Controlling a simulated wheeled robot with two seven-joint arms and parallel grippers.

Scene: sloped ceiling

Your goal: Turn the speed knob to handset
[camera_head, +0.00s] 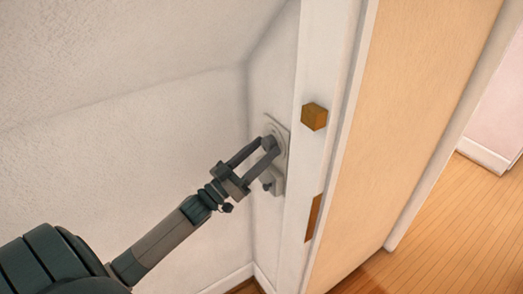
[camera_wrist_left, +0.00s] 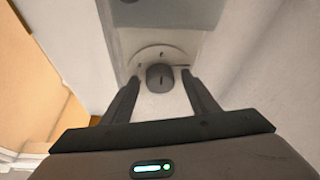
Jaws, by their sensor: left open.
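The speed knob (camera_wrist_left: 160,77) is a dark round knob on a pale wall plate, with a light dial marking around its top. In the left wrist view it sits between the two fingers of my left gripper (camera_wrist_left: 160,85), with a visible gap on each side. In the head view my left gripper (camera_head: 262,153) reaches the wall plate (camera_head: 278,184) from the lower left, fingers open around the knob area. The fingers partly hide the knob there. The dial lettering is too small to read. My right gripper is not in view.
A white door frame (camera_head: 318,80) stands just right of the plate, with a brown wooden block (camera_head: 314,116) and a brown strip (camera_head: 313,218) on it. A sloped pale ceiling (camera_head: 120,50) is at the upper left. Wooden floor (camera_head: 450,220) is open at the right.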

